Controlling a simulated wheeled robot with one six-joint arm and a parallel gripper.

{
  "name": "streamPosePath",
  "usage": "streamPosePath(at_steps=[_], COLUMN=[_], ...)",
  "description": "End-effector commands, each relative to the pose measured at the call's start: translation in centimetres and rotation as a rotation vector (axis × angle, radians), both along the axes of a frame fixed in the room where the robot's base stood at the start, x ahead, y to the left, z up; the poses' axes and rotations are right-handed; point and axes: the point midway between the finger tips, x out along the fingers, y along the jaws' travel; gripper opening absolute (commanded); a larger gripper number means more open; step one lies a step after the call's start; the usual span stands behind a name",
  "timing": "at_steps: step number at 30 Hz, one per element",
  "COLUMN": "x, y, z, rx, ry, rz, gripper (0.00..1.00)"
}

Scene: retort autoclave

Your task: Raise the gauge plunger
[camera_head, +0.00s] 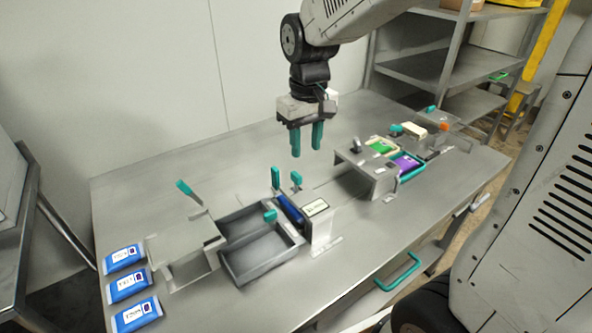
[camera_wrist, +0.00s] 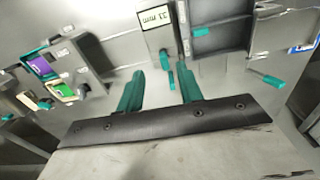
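The gauge (camera_head: 323,226) is a grey metal stand with a white label on top, near the front middle of the table. Its label reads about "31 mm" in the wrist view (camera_wrist: 153,18). Two upright teal handles stand beside it, a taller one (camera_head: 275,178) and a shorter one (camera_head: 296,179); I cannot tell which belongs to the plunger. A blue pouch (camera_head: 290,210) sits in the slot beside the label. My gripper (camera_head: 307,152) points down above and behind the handles, open and empty. Its teal fingers (camera_wrist: 160,95) are apart, touching nothing.
Two grey bins (camera_head: 262,262) and a stand with a teal lever (camera_head: 187,188) are left of the gauge. Several blue pouches (camera_head: 129,285) lie at the left edge. A fixture with green and purple pouches (camera_head: 405,165) stands right. The table behind is clear.

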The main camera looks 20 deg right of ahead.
Motion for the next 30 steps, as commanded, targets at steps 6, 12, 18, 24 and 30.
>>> streamPosePath(at_steps=[6, 12, 18, 24, 30], x=[3.3, 3.6, 3.5, 3.5, 3.5], y=[0.7, 0.8, 0.8, 0.8, 0.8], z=[-2.5, -4.7, -8.0, -10.1, -10.5], rx=[0.0, -0.001, -0.001, -0.001, 0.0], ry=[0.018, 0.021, 0.021, 0.019, 0.017], rz=[0.028, 0.031, 0.03, 0.03, 0.03], gripper=[0.36, 0.36, 0.36, 0.36, 0.36])
